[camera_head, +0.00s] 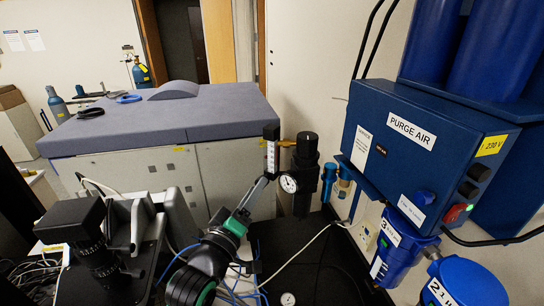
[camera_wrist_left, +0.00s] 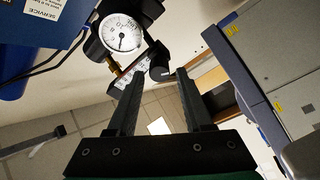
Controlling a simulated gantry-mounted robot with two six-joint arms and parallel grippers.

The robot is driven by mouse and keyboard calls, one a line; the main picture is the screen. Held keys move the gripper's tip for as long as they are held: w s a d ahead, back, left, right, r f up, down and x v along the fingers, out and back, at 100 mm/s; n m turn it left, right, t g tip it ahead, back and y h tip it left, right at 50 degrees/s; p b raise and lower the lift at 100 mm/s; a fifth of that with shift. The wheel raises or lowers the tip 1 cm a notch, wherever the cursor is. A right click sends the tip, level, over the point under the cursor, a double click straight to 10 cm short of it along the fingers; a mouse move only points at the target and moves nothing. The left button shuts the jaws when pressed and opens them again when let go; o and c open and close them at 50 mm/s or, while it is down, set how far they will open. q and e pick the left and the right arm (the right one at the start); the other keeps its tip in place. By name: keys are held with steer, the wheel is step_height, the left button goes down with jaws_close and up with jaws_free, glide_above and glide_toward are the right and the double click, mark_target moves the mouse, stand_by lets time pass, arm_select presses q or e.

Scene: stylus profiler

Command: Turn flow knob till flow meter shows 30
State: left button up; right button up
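The flow meter (camera_head: 271,157), a narrow upright tube with a white scale and dark end blocks, stands left of a black regulator in the head view. Its reading is too small to make out. In the wrist view its pale scale (camera_wrist_left: 130,70) is tilted. A dark round part (camera_wrist_left: 162,72), apparently the flow knob, shows at its end, just beyond and between my fingertips. My left gripper (camera_head: 262,184) is at the flow meter's lower end. Its fingers (camera_wrist_left: 160,76) are apart, with no visible grip on the knob; contact cannot be told. My right gripper is out of view.
The black regulator (camera_head: 304,165) with a round dial gauge (camera_head: 289,184) stands close right of my gripper. The blue purge air box (camera_head: 425,150) is on the wall further right. A grey-topped cabinet (camera_head: 165,118) stands behind. Hoses and cables lie below.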

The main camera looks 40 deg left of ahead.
arm_select(q)
steer(key=m+h, duration=0.1)
steer(key=m, duration=0.3)
steer(key=m+t+h, duration=0.1)
steer(key=m, duration=0.3)
steer(key=m+h, duration=0.1)
steer(key=m, duration=0.3)
steer(key=shift+a+m+t, duration=0.25)
steer(key=shift+m+t, duration=0.05)
steer(key=shift+m, duration=0.1)
jaws_close()
stand_by(1.2)
